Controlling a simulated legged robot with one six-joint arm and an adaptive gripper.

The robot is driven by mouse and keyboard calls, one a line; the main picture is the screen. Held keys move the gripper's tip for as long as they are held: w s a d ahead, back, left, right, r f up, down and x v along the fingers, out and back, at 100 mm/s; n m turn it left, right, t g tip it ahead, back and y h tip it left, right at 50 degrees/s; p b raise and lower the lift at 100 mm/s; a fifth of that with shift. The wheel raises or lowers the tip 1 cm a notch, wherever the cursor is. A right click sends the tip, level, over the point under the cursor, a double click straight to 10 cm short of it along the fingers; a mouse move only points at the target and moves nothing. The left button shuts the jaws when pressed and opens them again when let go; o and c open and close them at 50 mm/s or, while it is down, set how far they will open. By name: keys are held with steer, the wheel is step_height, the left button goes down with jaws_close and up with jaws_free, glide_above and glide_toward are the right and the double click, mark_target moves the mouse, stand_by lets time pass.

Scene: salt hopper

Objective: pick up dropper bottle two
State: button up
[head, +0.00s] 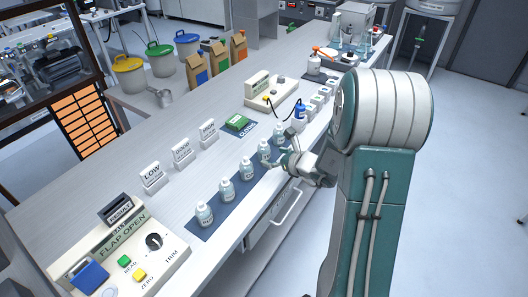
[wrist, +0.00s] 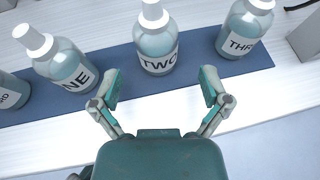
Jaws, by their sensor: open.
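Dropper bottle two (wrist: 158,47) is a clear bottle with a white cap, pale blue-grey liquid and a label reading TWO. It stands on a dark blue mat (wrist: 112,58). In the head view it appears to be the bottle (head: 265,151) beside my gripper (head: 281,156). In the wrist view my gripper (wrist: 160,88) is open and empty. Its two fingers point at bottle two, one towards each side, and the bottle is just beyond the fingertips, apart from them.
Bottle ONE (wrist: 66,66) stands left of bottle two and bottle THREE (wrist: 243,30) right, with gaps between. Another bottle (wrist: 9,92) is at the far left. LOW (head: 152,175), GOOD (head: 182,152) and HIGH (head: 208,131) signs stand behind. The bench front edge is close.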

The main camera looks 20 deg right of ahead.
mark_target(268, 155)
steer(key=x, duration=0.4)
steer(key=shift+a+r, duration=0.1)
steer(key=shift+a, duration=0.25)
steer(key=shift+w, duration=0.15)
steer(key=shift+d, duration=0.3)
steer(key=shift+c, duration=0.6)
steer(key=c, duration=1)
steer(key=shift+c, duration=0.6)
